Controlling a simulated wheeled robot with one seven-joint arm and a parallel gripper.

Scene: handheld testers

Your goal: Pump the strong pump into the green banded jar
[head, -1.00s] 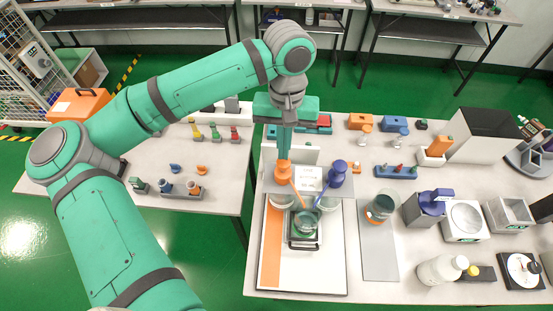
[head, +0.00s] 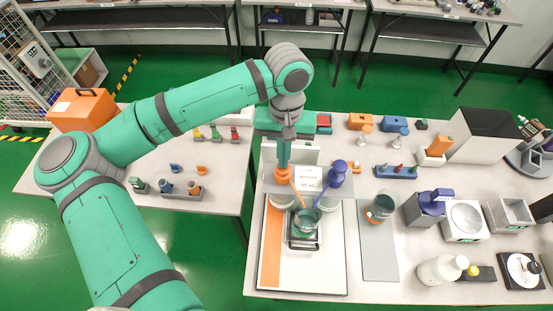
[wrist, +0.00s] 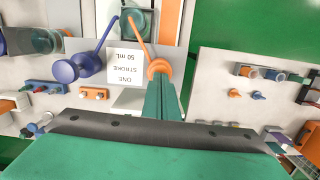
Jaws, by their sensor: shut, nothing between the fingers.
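My gripper (head: 284,162) is shut and empty, pointing down onto the top of the orange pump (head: 283,174). It appears to touch the pump head. In the wrist view the fingers (wrist: 160,82) meet the orange pump head (wrist: 158,68). The orange pump's thin spout reaches toward a glass jar (head: 306,222) with a green look, standing on a small dark-framed stand. A blue pump (head: 337,172) stands to the right, its spout also angled to that jar. A card (wrist: 100,72) between the pumps reads "one stroke 50 mL". Which pump is strong I cannot tell.
Another glass jar (head: 381,208) with an orange mark stands on a grey mat (head: 379,260) to the right. A white bottle (head: 440,270), a blue-topped device (head: 433,202) and a balance (head: 464,218) stand farther right. The white board's front part (head: 315,275) is clear.

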